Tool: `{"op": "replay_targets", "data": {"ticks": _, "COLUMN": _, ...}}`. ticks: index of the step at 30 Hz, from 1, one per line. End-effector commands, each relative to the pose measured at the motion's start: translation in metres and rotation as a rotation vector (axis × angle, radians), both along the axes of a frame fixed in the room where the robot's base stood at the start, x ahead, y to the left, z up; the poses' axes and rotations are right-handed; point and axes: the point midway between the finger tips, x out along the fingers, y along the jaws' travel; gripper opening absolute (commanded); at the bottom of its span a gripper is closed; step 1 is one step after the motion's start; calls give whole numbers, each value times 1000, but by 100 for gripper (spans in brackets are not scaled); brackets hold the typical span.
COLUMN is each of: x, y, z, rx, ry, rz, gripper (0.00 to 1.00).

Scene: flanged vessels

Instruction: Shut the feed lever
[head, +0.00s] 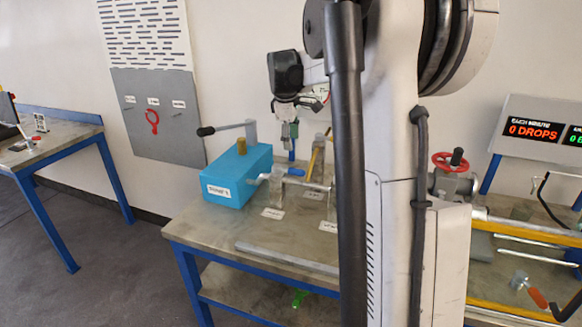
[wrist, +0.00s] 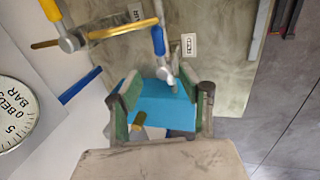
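A lever with a blue grip (wrist: 158,41) and a metal hub (wrist: 164,72) shows in the wrist view beside a small label (wrist: 188,45) that seems to read FEED. In the head view, a blue-gripped lever (head: 295,172) lies low on the bench, right of a blue box. My gripper (head: 290,128) points down beyond the blue box in the head view. In the wrist view its two fingers (wrist: 160,78) are spread apart, with the blue box and the lever's metal hub seen between them. No contact with the lever can be made out.
The blue box (head: 238,176) carries a black-gripped handle (head: 206,131). A yellow-gripped lever (head: 315,156) stands close to the blue one. A red handwheel valve (head: 455,160) is at right. My arm hides the bench's middle. The bench's front left (head: 205,222) is clear.

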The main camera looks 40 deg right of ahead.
Motion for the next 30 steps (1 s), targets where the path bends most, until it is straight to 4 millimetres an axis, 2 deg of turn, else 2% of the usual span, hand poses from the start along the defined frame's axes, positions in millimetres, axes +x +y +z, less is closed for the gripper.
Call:
{"op": "replay_targets", "data": {"ticks": 5, "x": 2, "y": -6, "z": -10, "rx": -1, "ry": 5, "rz": 4, "gripper": 39}}
{"op": "replay_targets", "data": {"ticks": 8, "x": 4, "y": -9, "z": -23, "rx": -1, "ry": 5, "rz": 3, "gripper": 39}}
{"op": "replay_targets", "data": {"ticks": 21, "x": 14, "y": -26, "z": -100, "rx": 0, "ry": 4, "rz": 2, "gripper": 39}}
{"op": "replay_targets", "data": {"ticks": 30, "x": 18, "y": -33, "z": -131, "rx": 0, "ry": 4, "rz": 2, "gripper": 39}}
